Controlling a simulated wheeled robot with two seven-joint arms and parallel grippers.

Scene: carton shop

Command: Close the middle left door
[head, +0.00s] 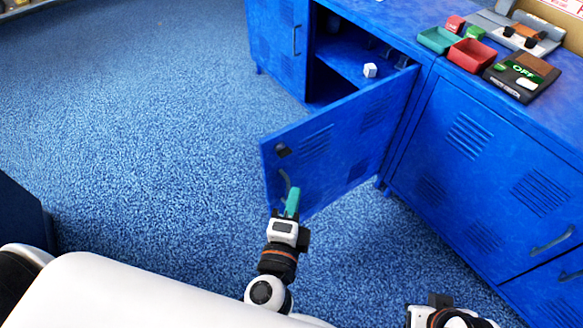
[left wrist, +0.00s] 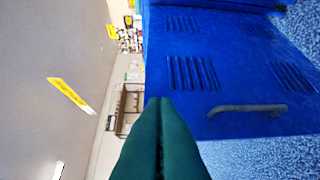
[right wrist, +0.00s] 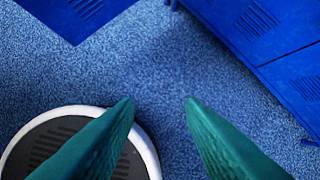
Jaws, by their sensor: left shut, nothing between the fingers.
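The blue middle left door (head: 340,145) stands swung out from its cabinet in the head view, showing its vented face and a grey handle. My left gripper (head: 292,202) is shut and empty, with its teal fingers at the door's free lower edge by the handle. I cannot tell whether they touch. In the left wrist view the door (left wrist: 225,65) lies to the right of the shut fingers (left wrist: 160,105), with its handle (left wrist: 247,108) close by. My right gripper (right wrist: 158,105) is open and empty above the carpet in the right wrist view.
The open cabinet compartment holds a small white cube (head: 370,70) on its shelf. A closed blue door (head: 480,180) is to the right. Trays, including a green one (head: 440,40) and a red one (head: 472,55), sit on top. Blue carpet (head: 150,110) is free at left.

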